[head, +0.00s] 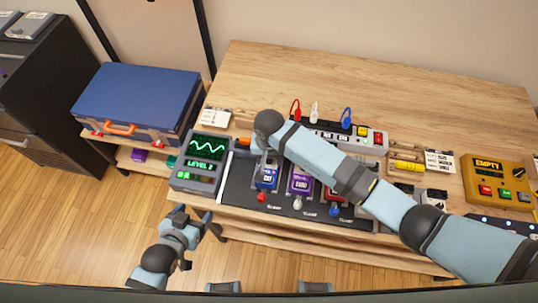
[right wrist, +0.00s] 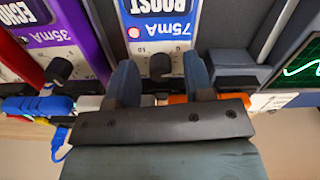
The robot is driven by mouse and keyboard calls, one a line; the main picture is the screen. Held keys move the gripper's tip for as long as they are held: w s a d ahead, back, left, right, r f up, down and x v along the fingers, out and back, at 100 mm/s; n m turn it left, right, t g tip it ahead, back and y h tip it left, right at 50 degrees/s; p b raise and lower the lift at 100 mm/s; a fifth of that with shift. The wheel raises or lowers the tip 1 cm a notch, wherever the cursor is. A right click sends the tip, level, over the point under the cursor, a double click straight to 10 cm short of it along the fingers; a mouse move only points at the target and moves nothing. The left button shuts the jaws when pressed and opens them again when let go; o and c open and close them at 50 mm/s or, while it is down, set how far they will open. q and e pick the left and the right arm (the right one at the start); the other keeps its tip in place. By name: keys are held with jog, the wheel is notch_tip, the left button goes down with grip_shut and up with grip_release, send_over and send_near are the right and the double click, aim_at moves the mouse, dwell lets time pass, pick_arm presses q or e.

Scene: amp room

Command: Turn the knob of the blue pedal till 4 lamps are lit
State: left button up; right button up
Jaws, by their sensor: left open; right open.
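The blue pedal (head: 267,178) stands at the left of a row on a dark board. In the right wrist view the blue pedal (right wrist: 158,15) reads BOOST and 75mA upside down. Its dark knob (right wrist: 160,66) sits between the two fingers of my open right gripper (right wrist: 161,80), with gaps visible at both sides. In the head view my right arm hides the knob. The grey meter (head: 197,162) left of the board shows a green wave, the word LEVEL and small green lights, too small to count surely. My left gripper (head: 200,216) is open and empty in front of the table.
A purple pedal (head: 300,182) and a red pedal (head: 335,194) stand right of the blue one. A power strip (head: 350,135) with plugs lies behind. A yellow box (head: 495,180) reads EMPTY at right. A blue case (head: 135,100) stands at left. The table's back is clear.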

grip_shut()
jog(key=shift+w+a, duration=0.1)
jog(key=b, duration=0.3)
jog(key=shift+w+a+r+m+b, duration=0.3)
jog(key=shift+w+b, duration=0.05)
jog(key=shift+b, duration=0.05)
jog(key=b, duration=0.1)
jog(key=m+b, duration=0.1)
jog(key=b, duration=0.1)
jog(key=shift+s+d+f, duration=0.25)
jog(key=shift+s+f, duration=0.05)
jog(key=shift+f, duration=0.1)
jog(key=shift+s+m+b, duration=0.15)
jog(key=shift+m+b, duration=0.55)
jog(key=shift+m, duration=0.2)
jog(key=shift+s+r+m, duration=0.1)
jog(key=shift+m, duration=0.3)
